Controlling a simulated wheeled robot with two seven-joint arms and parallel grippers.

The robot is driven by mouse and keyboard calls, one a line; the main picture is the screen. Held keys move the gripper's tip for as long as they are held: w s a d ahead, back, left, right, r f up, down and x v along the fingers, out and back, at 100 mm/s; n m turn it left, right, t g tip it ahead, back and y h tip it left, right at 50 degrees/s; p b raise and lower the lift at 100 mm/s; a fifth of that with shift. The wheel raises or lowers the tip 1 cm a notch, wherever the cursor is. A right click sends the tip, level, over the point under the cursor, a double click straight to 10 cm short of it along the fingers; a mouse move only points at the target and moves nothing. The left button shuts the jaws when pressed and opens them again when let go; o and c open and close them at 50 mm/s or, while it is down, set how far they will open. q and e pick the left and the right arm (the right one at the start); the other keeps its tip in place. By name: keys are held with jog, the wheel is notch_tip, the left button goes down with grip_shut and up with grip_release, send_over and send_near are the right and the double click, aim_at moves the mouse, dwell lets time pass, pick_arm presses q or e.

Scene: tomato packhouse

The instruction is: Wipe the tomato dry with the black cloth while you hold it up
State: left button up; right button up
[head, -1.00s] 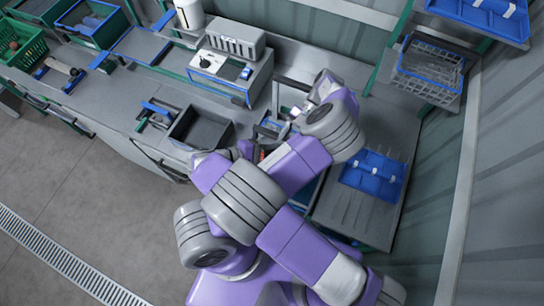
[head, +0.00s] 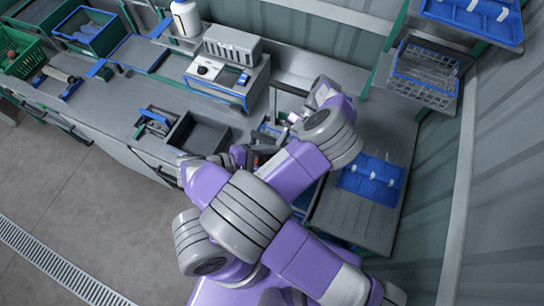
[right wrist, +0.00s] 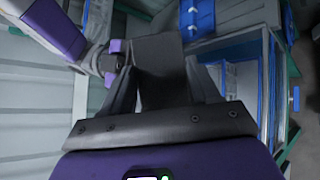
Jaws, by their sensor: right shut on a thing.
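In the right wrist view my right gripper (right wrist: 160,66) is shut on a dark, flat piece that looks like the black cloth (right wrist: 158,52). The cloth stands out between the two fingers, and its far end reaches past them. Purple and grey links of my other arm show at the left of that view, close to the cloth. In the head view my arms cross in front of the bench and cover most of the grippers. A small reddish spot shows between the arm links; I cannot tell whether it is the tomato. The left gripper's fingers are not clear.
A dark open tray (head: 197,133) lies on the bench left of my arms. A grey and white machine (head: 228,72) stands behind it. A blue tray (head: 373,180) lies at the right, below a wire basket (head: 425,74). Green and blue crates stand far left.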

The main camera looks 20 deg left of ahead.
jog(key=shift+s+a+r, duration=0.2)
jog(key=shift+s+r, duration=0.4)
jog(key=shift+s, duration=0.1)
jog(key=shift+s+a+r, duration=0.15)
jog(key=shift+s+r, duration=0.45)
jog(key=shift+s, duration=0.05)
